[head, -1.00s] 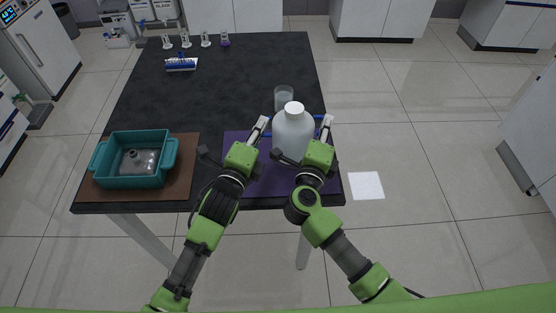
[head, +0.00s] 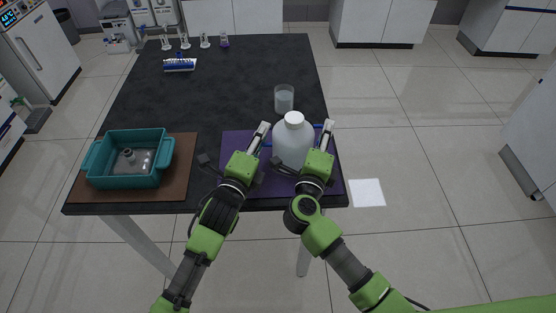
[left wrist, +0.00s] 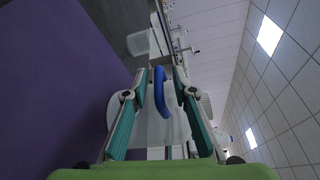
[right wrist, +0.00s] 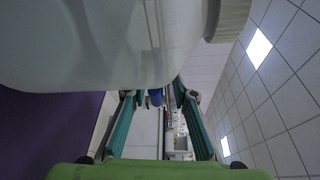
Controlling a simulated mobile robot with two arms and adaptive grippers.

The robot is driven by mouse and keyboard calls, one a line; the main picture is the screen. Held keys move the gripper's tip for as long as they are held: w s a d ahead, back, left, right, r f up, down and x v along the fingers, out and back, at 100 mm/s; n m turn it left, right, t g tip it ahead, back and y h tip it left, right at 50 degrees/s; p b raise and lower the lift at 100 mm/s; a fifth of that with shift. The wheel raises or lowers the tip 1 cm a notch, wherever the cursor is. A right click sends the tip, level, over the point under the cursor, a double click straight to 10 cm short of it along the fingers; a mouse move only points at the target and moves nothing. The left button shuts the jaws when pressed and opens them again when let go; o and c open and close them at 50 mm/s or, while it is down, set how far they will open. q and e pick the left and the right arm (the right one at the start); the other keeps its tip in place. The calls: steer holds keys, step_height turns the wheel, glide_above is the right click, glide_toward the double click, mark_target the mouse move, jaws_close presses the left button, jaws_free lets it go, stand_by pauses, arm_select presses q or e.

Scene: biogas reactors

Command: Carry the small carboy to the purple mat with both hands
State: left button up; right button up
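The small carboy (head: 292,143), a white bottle with a white cap and blue side handles, stands upright over the purple mat (head: 235,143). Its base is partly hidden by my arms. My left gripper (head: 264,128) is at its left side. In the left wrist view the blue handle (left wrist: 160,92) lies between open fingers, with gaps on both sides. My right gripper (head: 329,126) is at its right side. In the right wrist view its fingers are apart around the other blue handle (right wrist: 155,97), and the carboy's white body (right wrist: 100,50) fills the upper left.
A clear beaker (head: 284,98) stands just behind the carboy. A teal bin (head: 97,160) sits on a brown mat (head: 185,180) at the left. A blue rack (head: 180,65) and several small flasks (head: 205,41) are at the back. The table's middle is clear.

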arm_select(q)
steer(key=shift+s+a, duration=0.15)
arm_select(e)
steer(key=shift+s, duration=0.1)
arm_select(q)
steer(key=v, duration=1.1)
steer(key=shift+s, duration=0.3)
arm_select(e)
steer(key=v, duration=1.1)
steer(key=shift+s+a, duration=0.2)
steer(key=shift+s, duration=0.2)
arm_select(q)
steer(key=shift+a, duration=0.1)
arm_select(e)
steer(key=shift+f, duration=0.1)
